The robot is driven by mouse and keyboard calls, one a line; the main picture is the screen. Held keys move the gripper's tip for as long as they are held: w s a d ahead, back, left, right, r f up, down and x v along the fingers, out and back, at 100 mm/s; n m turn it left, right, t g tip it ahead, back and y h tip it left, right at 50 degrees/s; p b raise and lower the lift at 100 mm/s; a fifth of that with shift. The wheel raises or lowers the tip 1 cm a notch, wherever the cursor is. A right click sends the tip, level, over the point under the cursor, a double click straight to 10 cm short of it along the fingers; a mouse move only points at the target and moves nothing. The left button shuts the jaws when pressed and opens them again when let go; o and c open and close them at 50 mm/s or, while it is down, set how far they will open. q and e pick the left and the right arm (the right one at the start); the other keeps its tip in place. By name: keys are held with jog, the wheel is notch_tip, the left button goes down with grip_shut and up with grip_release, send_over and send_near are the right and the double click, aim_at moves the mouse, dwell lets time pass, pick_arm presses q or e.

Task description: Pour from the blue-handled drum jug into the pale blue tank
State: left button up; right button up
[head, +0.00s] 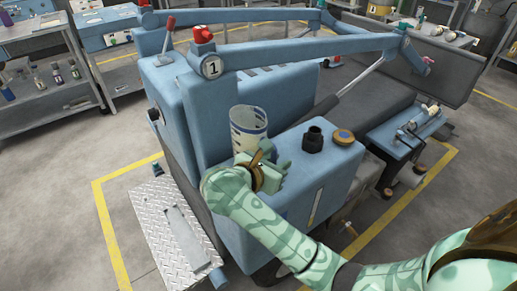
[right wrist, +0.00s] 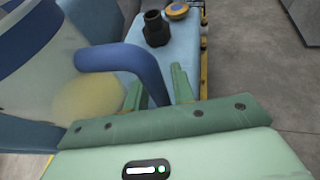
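The drum jug (head: 248,128) is a pale, see-through vessel with dark blue markings, nearly upright at the left end of the pale blue tank (head: 318,190). My right gripper (head: 268,172) is at its lower side. In the right wrist view the jug's blue handle (right wrist: 125,62) runs between my right fingers (right wrist: 158,92), which sit close on both sides of it. Yellowish contents show through the jug wall (right wrist: 88,103). The tank's black filler neck (head: 313,140) stands open-topped, right of the jug. The jug's base is hidden, so I cannot tell whether it touches anything. My left gripper is out of view.
A yellow-and-blue cap (head: 343,137) lies on the tank top beside the neck. The blue lift arm (head: 310,55) crosses above and behind the jug. A post marked 1 (head: 211,67) stands close left of it. A metal tread plate (head: 172,235) is at lower left.

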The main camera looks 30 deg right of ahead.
jog(key=shift+w+d+f, duration=0.15)
jog(key=shift+d+f, duration=0.05)
jog(key=shift+d, duration=0.05)
jog(key=shift+s+a+r, duration=0.25)
jog(key=shift+a+r, duration=0.05)
jog(key=shift+a, duration=0.05)
jog(key=shift+c, duration=1.3)
grip_shut()
jog(key=shift+d+f, duration=0.1)
